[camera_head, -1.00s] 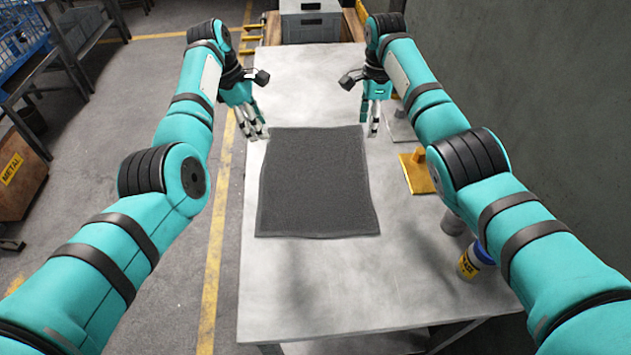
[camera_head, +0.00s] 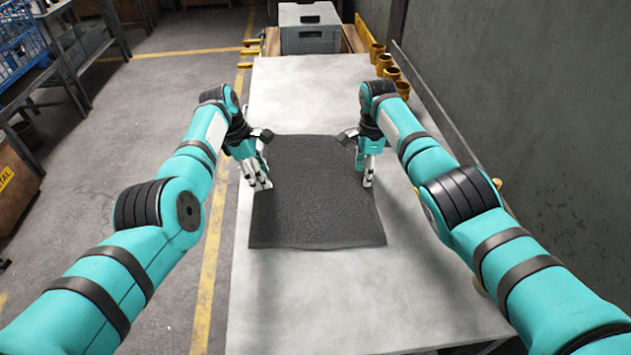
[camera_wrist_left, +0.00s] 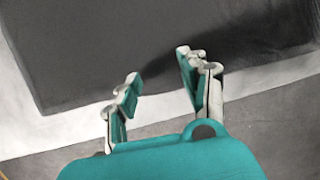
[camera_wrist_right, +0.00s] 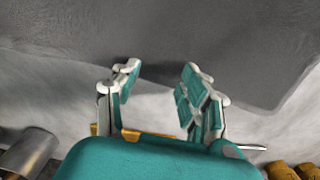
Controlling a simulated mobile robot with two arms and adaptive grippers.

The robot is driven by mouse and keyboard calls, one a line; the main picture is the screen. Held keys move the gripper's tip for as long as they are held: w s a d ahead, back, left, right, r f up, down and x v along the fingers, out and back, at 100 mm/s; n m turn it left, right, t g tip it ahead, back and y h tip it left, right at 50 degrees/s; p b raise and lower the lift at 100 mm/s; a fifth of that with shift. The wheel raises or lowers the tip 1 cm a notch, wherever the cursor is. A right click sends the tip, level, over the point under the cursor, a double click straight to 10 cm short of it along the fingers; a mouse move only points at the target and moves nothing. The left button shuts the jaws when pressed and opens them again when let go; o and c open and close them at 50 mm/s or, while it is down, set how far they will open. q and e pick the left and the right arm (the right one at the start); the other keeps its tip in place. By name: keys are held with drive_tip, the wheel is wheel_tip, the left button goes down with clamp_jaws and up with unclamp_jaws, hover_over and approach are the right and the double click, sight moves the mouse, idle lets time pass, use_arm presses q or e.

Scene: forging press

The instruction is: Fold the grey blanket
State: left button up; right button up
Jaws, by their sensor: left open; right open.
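The grey blanket (camera_head: 316,210) lies flat and spread out on the metal table, a dark rectangle in the head view. My left gripper (camera_head: 262,184) is open at the blanket's left edge, towards its far half. My right gripper (camera_head: 367,182) is open at the right edge, about level with the left one. In the left wrist view the open fingers (camera_wrist_left: 158,68) reach over the blanket's edge (camera_wrist_left: 90,50). In the right wrist view the open fingers (camera_wrist_right: 160,75) also reach to the blanket (camera_wrist_right: 160,35). I cannot tell whether the fingertips touch the cloth.
The table (camera_head: 300,300) is bare in front of the blanket and behind it. A grey crate (camera_head: 310,30) stands beyond the far end. Brass-coloured cylinders (camera_head: 385,62) line the far right side by the wall.

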use_arm(q)
drive_tip(key=shift+f, duration=0.25)
use_arm(e)
drive_tip(key=shift+f, duration=0.3)
use_arm(q)
drive_tip(key=shift+s+f, duration=0.1)
drive_tip(key=shift+f, duration=0.05)
use_arm(e)
drive_tip(key=shift+f, duration=0.2)
use_arm(q)
drive_tip(key=shift+s+f, duration=0.1)
clamp_jaws()
use_arm(e)
drive_tip(key=shift+s+f, duration=0.1)
drive_tip(key=shift+s, duration=0.1)
clamp_jaws()
